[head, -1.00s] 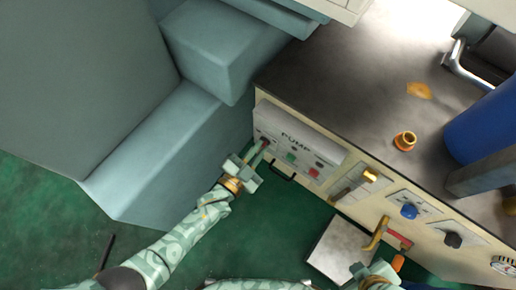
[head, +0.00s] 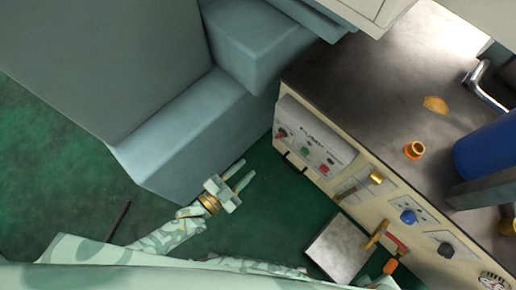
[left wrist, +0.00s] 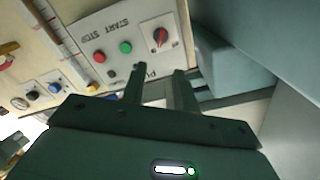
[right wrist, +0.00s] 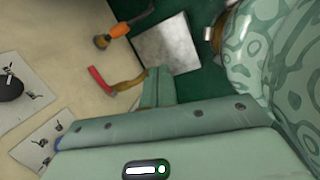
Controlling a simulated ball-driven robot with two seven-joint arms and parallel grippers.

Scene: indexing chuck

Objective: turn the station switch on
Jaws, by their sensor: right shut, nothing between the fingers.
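A red rotary switch (head: 282,133) sits at the left end of the white PUMP panel (head: 318,128) on the cabinet's front. In the left wrist view the red switch (left wrist: 160,37) shows on a white plate, its bar roughly upright in the picture. Its markings are too small to read. My left gripper (head: 245,174) is open and empty, in front of the panel and apart from the switch. Its two spread fingers (left wrist: 160,80) point towards the panel. My right gripper (right wrist: 159,86) is shut and empty, near a red-and-brass lever handle (right wrist: 103,82).
Green (left wrist: 126,47) and red (left wrist: 99,56) START and STOP buttons sit beside the switch. A blue knob (head: 407,216), a black knob (head: 446,250) and a brass handle (head: 376,235) are further right. A pale box (head: 338,248) stands below. Grey-blue blocks (head: 190,135) flank the left gripper.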

